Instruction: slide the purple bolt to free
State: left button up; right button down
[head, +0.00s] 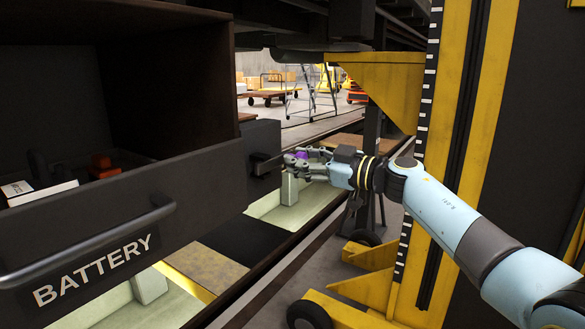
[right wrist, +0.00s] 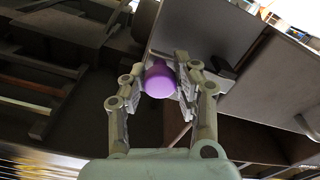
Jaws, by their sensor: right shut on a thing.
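The purple bolt (right wrist: 160,80) shows as a rounded purple knob in the right wrist view. It sits between the two fingers of my right gripper (right wrist: 158,88), which is shut on it. In the head view only a small bit of the purple bolt (head: 301,155) shows between the fingers of my right gripper (head: 296,160). The gripper is at a dark bracket on the side of the open battery drawer (head: 110,225), near its right end. The fingers hide most of the bolt, so I cannot tell how far it has slid. My left gripper is not in view.
The drawer has a bar handle (head: 90,245) and holds red and white items. A lit pit (head: 290,205) lies below the gripper. A ladder and carts stand far back.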

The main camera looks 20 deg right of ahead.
jog(key=shift+w+d, duration=0.1)
jog(key=c, duration=1.5)
grip_release()
jog(key=shift+r, duration=0.1)
jog(key=o, duration=0.5)
jog(key=shift+w+d, duration=0.1)
jog(key=shift+d, duration=0.1)
jog(key=shift+a, duration=0.1)
jog(key=shift+s, duration=0.2)
jog(key=v, duration=1.1)
jog(key=shift+s+d, duration=0.25)
jog(key=shift+d, duration=0.1)
